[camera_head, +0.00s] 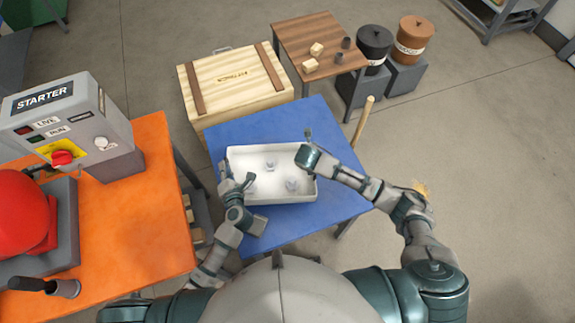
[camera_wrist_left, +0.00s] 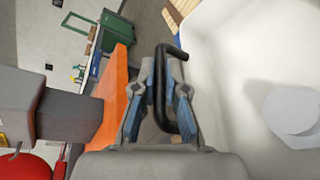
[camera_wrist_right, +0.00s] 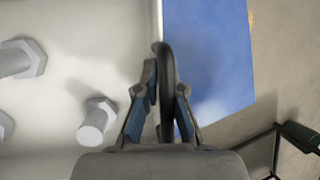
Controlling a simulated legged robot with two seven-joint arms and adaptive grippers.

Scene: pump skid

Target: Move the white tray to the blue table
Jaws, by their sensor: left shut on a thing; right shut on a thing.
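The white tray (camera_head: 268,195) is over the blue table (camera_head: 285,229), within its outline. I cannot tell whether its underside touches the tabletop. Grey hex-head bolts (camera_head: 292,184) lie inside it. My left gripper (camera_head: 247,182) is shut on the tray's dark handle (camera_wrist_left: 161,88) at its left end; the white tray wall (camera_wrist_left: 235,75) fills the right of the left wrist view. My right gripper (camera_head: 308,142) is shut on the other dark handle (camera_wrist_right: 168,75) at the tray's right end. The blue tabletop (camera_wrist_right: 208,50) shows beyond that handle in the right wrist view.
An orange table (camera_head: 135,240) with a starter box (camera_head: 75,120) and a red pump part (camera_head: 22,220) stands at left. A wooden crate (camera_head: 240,88) and a brown table (camera_head: 300,30) stand behind. A wooden handle (camera_head: 362,122) rises behind the blue table's right side. Floor at right is open.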

